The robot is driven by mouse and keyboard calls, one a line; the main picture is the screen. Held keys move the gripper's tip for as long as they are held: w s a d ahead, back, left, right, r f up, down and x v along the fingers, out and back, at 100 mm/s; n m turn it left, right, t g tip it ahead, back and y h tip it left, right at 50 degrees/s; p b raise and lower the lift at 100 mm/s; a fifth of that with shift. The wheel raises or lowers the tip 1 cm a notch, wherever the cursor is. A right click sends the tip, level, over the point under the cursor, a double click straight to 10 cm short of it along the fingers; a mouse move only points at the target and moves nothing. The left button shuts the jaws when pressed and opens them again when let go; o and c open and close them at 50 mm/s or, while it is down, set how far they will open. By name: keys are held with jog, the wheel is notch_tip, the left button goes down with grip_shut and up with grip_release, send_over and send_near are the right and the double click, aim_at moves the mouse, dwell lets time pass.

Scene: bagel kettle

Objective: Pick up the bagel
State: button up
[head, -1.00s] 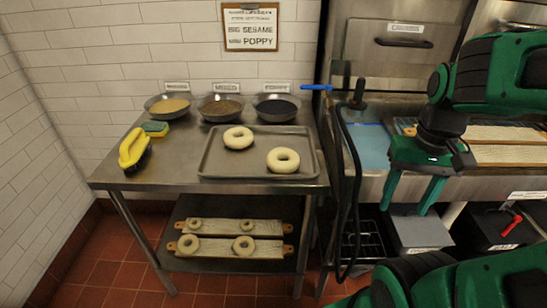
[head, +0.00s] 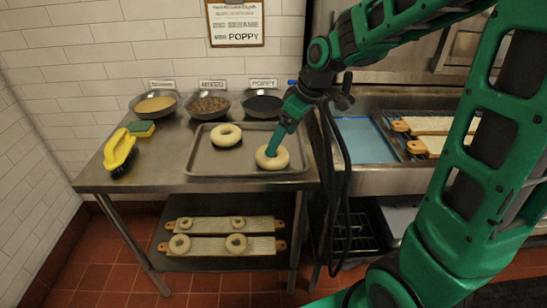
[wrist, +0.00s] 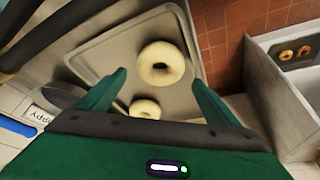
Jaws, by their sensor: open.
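Two pale ring bagels lie on the grey baking tray (head: 235,164) on the steel table. The right, front bagel (head: 276,164) is partly covered by my gripper (head: 272,151) in the head view. The left, rear bagel (head: 226,135) is uncovered. In the wrist view, one whole bagel (wrist: 161,63) shows between and beyond the two green fingers of my open gripper (wrist: 159,76). The other bagel (wrist: 145,107) is partly hidden by the gripper body. The fingers hold nothing. I cannot tell whether a fingertip touches the front bagel.
Three topping bowls stand at the table's back, including the poppy bowl (head: 262,104). A yellow brush (head: 119,150) and a sponge (head: 141,128) are at the left. Boards with small bagels lie on the lower shelf (head: 205,263). A black hose (head: 340,200) hangs at the table's right.

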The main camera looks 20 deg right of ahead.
jog(key=shift+x, duration=3.75)
jog(key=shift+s, duration=0.1)
jog(key=shift+c, duration=0.7)
jog(key=c, duration=0.6)
